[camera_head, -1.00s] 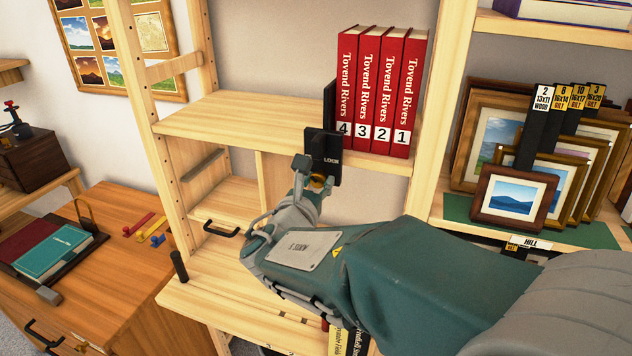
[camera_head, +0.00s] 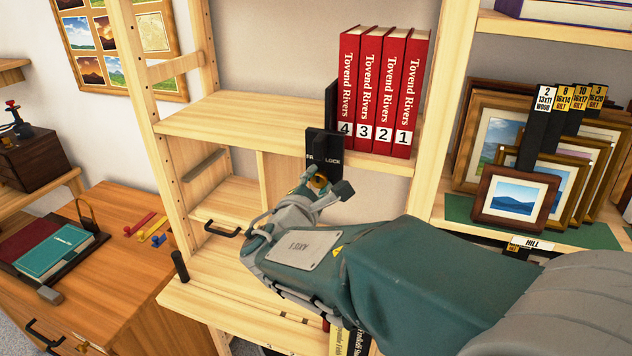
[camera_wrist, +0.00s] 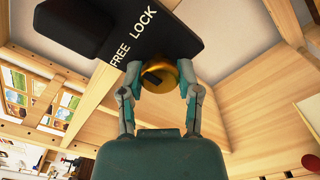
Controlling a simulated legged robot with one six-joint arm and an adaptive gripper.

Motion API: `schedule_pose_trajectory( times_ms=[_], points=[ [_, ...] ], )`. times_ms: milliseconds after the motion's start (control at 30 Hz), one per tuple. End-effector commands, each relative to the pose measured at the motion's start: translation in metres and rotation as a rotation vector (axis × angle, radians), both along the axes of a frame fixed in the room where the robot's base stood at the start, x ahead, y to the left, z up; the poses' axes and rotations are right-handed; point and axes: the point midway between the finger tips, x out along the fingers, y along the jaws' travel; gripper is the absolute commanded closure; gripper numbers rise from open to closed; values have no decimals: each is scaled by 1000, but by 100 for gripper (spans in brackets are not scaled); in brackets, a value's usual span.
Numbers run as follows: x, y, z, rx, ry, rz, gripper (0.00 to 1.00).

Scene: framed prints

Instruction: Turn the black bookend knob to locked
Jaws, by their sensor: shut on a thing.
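The black bookend (camera_head: 324,155) stands at the left end of the red books (camera_head: 380,90) on the shelf, its front plate lettered FREE and LOCK. The wrist view shows the plate (camera_wrist: 150,35) with both words. A round brass knob (camera_wrist: 168,77) with a dark pointer mark sits just under the lettering. My gripper (camera_wrist: 160,90) is shut on the knob, one finger on each side. In the head view my gripper (camera_head: 320,183) is at the plate's lower edge and mostly covers the knob. I cannot tell exactly which word the dark mark points at.
The wooden shelf (camera_head: 230,122) is clear left of the bookend. Framed prints (camera_head: 515,195) stand on the right shelf. A wooden desk (camera_head: 120,280) with a teal book (camera_head: 55,250) is at the lower left.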

Motion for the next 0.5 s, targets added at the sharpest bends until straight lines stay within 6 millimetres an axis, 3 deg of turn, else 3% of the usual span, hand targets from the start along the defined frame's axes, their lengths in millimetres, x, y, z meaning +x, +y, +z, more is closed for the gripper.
schedule_pose_trajectory(
  times_ms=[500],
  points=[
    [1,-1,2,443,-164,-2,100]
  ],
)
